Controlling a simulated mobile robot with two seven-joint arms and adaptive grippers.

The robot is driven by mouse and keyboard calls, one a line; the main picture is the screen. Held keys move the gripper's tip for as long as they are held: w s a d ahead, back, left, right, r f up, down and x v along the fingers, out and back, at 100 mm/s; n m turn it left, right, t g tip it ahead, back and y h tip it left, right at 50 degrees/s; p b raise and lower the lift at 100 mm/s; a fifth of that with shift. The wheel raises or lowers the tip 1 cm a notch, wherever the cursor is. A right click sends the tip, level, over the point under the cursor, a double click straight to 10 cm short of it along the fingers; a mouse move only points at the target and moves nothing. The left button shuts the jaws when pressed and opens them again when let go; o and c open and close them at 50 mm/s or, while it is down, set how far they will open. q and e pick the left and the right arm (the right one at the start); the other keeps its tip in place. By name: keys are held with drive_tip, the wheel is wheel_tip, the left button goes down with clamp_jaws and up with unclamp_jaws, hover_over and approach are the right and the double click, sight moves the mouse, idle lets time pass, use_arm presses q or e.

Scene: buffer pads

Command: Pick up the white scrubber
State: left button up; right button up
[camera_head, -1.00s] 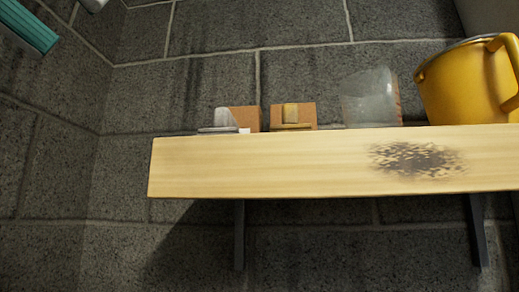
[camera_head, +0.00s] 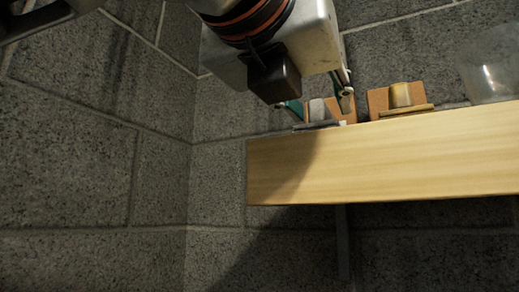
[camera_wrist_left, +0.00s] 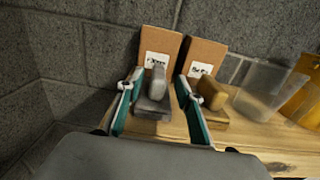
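The white scrubber (camera_head: 318,111) stands near the left end of the wooden shelf (camera_head: 400,155). In the left wrist view the scrubber (camera_wrist_left: 155,88) looks pale grey, with an upright handle on a flat base, in front of a brown box (camera_wrist_left: 158,45). My left gripper (camera_head: 318,103) is open, with teal fingers on either side of the scrubber. In the left wrist view, my left gripper (camera_wrist_left: 157,112) has one finger left and one right of it, with visible gaps. My right gripper is not in view.
A tan scrubber (camera_wrist_left: 212,95) stands close to the right finger, before a second brown box (camera_wrist_left: 205,57). A clear container (camera_wrist_left: 265,90) and a yellow pot (camera_wrist_left: 303,100) are farther right. A stone wall is behind.

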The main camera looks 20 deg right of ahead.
use_arm(q)
drive_tip(key=p+x, duration=0.1)
drive_tip(key=x, duration=0.3)
drive_tip(key=shift+w, duration=0.15)
clamp_jaws()
drive_tip(key=shift+r, duration=0.1)
